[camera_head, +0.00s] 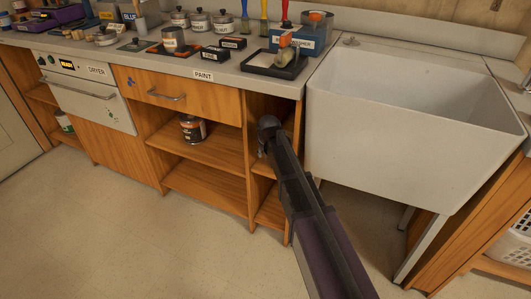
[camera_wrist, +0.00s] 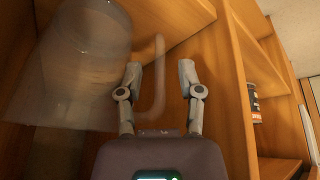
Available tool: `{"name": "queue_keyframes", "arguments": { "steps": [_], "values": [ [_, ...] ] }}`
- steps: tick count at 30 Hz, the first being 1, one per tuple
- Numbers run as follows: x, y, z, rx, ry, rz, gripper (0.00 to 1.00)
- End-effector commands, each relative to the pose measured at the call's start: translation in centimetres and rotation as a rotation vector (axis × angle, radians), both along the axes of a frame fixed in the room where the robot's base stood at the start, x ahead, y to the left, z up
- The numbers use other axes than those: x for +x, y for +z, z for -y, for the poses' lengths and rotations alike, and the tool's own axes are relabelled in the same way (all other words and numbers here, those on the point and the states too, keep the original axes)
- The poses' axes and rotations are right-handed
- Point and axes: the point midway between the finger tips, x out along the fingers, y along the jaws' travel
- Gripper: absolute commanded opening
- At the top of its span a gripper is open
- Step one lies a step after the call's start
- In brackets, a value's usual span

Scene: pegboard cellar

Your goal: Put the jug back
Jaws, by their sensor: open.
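The jug (camera_wrist: 75,75) is clear and see-through. It fills the left of the wrist view, inside a wooden cupboard compartment. Its handle (camera_wrist: 158,65) rises between the two fingers of my gripper (camera_wrist: 160,75). The fingers are apart, one on each side of the handle, and I see no clear contact. In the head view my gripper (camera_head: 268,128) reaches to the narrow open compartment left of the sink. The arm and cupboard front hide most of that compartment, and I cannot make out the jug there.
Wooden shelf walls (camera_wrist: 232,80) stand close on the right of my gripper. A paint can (camera_head: 192,128) sits on the shelf in the neighbouring compartment. The white sink (camera_head: 400,120) is just right of my arm. The counter (camera_head: 225,78) above holds pots and a black tray.

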Motion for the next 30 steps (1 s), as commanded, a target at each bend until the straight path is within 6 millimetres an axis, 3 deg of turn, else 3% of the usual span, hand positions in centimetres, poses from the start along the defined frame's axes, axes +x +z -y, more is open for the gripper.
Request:
{"name": "queue_keyframes", "arguments": {
  "steps": [18,30],
  "values": [
    [-2.0,5.1,0.5,0.000,0.000,0.000,0.48],
    [-2.7,6.6,0.6,0.000,0.000,0.000,0.48]
  ]
}}
